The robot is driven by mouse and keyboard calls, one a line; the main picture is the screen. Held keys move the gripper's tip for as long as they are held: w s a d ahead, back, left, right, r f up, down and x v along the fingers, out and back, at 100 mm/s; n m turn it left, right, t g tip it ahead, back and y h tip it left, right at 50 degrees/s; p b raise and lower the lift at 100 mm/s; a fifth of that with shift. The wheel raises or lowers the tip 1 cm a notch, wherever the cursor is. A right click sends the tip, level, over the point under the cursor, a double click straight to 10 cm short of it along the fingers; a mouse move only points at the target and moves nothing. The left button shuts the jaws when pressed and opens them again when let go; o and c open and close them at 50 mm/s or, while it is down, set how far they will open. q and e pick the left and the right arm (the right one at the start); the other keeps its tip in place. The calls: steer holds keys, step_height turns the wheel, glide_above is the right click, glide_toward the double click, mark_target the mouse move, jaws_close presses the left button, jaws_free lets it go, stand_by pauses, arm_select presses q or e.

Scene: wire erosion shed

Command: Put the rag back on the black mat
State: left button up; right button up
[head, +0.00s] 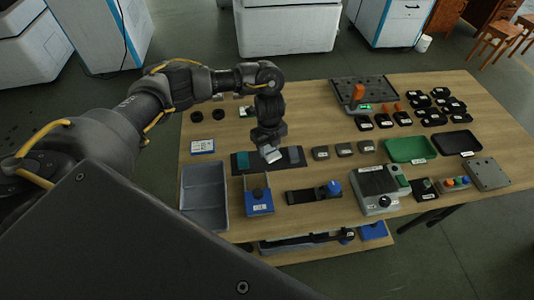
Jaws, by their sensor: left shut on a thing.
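My left gripper (268,144) points down over the middle left of the wooden table. It is shut on a small pale grey thing that looks like the rag (272,155). The black mat (284,164) lies flat on the table, below and behind the held rag in the picture. A teal piece (242,161) lies at the mat's left and a dark grey piece (296,156) at its right. The gripper and rag hide part of the mat's middle. I cannot tell how high the rag is above it. My right gripper is out of view.
A control box (379,189) is at front right.

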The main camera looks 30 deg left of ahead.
mark_target(267, 148)
arm_select(q)
steer(key=shift+a+f, duration=0.25)
steer(key=shift+f, duration=0.1)
step_height(267, 148, down, 2)
steer(key=shift+a+f+b, duration=0.15)
steer(key=shift+f+b, duration=0.1)
steer(key=shift+b, duration=0.15)
steer(key=shift+w+f, duration=0.15)
steer(key=shift+f, duration=0.25)
steer(key=shift+f, duration=0.2)
steer(key=o, duration=1.2)
steer(key=shift+r, duration=0.15)
